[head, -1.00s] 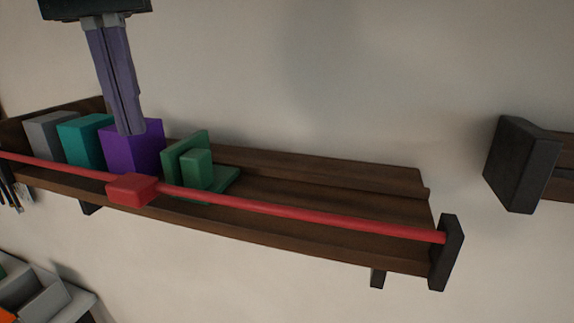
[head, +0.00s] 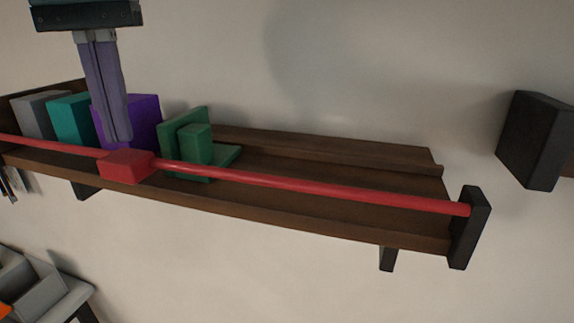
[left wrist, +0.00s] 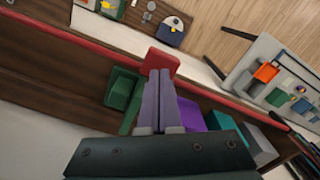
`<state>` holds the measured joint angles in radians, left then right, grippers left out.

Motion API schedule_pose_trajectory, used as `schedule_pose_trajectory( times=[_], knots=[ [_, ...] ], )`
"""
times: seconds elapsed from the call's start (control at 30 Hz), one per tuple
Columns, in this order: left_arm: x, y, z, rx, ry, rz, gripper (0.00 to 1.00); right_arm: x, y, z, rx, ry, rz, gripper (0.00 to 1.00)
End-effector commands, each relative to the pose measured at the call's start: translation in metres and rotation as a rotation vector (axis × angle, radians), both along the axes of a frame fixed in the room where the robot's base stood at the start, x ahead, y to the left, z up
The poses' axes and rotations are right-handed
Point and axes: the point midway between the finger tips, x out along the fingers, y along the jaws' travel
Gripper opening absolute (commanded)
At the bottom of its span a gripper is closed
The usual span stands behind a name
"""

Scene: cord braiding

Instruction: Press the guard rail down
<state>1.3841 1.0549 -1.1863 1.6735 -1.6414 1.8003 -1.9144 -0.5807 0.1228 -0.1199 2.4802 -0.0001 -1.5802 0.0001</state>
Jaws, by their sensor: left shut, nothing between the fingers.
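The guard rail (head: 310,184) is a red bar running along the front of a brown wall shelf (head: 330,218). A red block (head: 128,167) sits on the rail left of its middle. My left gripper (head: 119,138) is shut and empty, pointing down just above and behind the red block, in front of the purple box (head: 145,121). In the left wrist view, the fingertips (left wrist: 162,72) are close to the red block (left wrist: 160,62). Whether they touch it cannot be told. My right gripper is not in view.
A grey box (head: 40,113), a teal box (head: 72,118) and a green bookend-like object (head: 190,145) stand on the shelf behind the rail. The shelf's right part is empty. A black bracket (head: 468,228) holds the rail's right end. A grey tray (head: 45,290) is at lower left.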

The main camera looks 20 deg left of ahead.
Motion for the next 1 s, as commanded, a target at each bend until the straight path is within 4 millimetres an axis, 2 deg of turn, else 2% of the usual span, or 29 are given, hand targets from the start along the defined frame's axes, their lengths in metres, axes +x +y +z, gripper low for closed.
schedule_pose_trajectory(
  times=[0.27, 1.0],
  knots=[
    [0.0, 0.0, -0.001, 0.0, 0.0, 0.0, 0.0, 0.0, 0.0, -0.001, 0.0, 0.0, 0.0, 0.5],
    [0.0, 0.0, -0.024, 0.0, 0.0, 0.0, 0.0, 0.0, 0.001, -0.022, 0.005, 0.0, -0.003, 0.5]
  ],
)
